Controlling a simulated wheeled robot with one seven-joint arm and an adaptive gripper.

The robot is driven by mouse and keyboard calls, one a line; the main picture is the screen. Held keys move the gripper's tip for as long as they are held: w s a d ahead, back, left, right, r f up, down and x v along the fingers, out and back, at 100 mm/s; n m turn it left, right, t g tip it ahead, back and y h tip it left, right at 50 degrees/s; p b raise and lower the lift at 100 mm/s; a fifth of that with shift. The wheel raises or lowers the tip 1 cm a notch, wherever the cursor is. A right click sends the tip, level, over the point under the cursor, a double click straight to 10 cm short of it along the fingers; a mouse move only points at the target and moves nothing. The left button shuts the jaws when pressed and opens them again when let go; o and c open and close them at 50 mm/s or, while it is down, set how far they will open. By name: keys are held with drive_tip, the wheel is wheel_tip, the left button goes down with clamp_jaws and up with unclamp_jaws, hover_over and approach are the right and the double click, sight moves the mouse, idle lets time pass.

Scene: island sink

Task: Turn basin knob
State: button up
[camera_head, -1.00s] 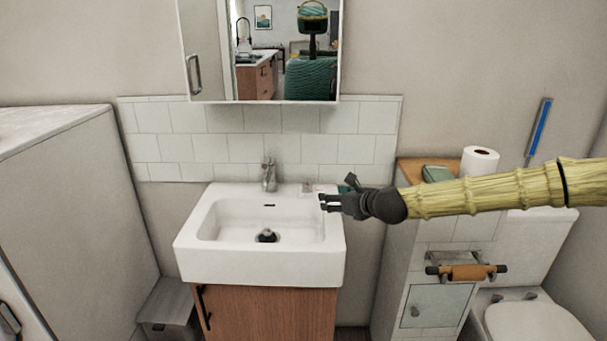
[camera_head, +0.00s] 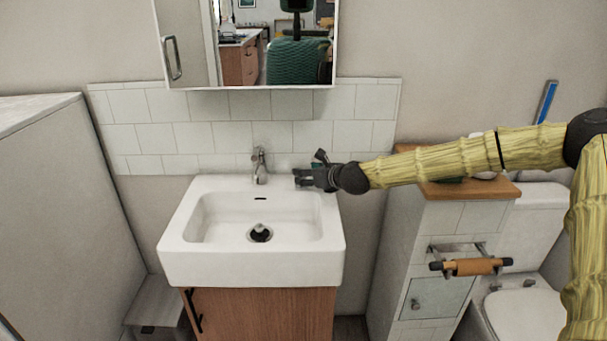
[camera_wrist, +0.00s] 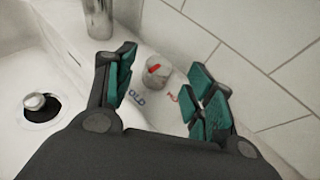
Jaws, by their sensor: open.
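The basin knob (camera_wrist: 158,75) is a small pale cylinder with a red mark on top, on the basin's back right corner in the wrist view. Blue and red lettering lies on the surface by its base. My gripper (camera_wrist: 163,72) is open, with a green-padded finger on each side of the knob in the picture. I cannot tell whether either finger touches it. In the head view my gripper (camera_head: 298,178) is over the back right of the white basin (camera_head: 175,235) and hides the knob.
The faucet (camera_head: 260,166) stands left of my gripper. The drain plug (camera_head: 260,230) sits in the bowl. White tiles (camera_head: 235,137) rise close behind. A mirror cabinet (camera_head: 300,60) hangs above, and a wooden-topped shelf unit (camera_head: 470,190) stands to the right.

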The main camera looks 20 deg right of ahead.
drive_tip(key=shift+x, duration=1.65)
drive_tip(key=shift+f, duration=0.1)
drive_tip(key=shift+c, duration=0.4)
drive_tip(key=c, duration=0.9)
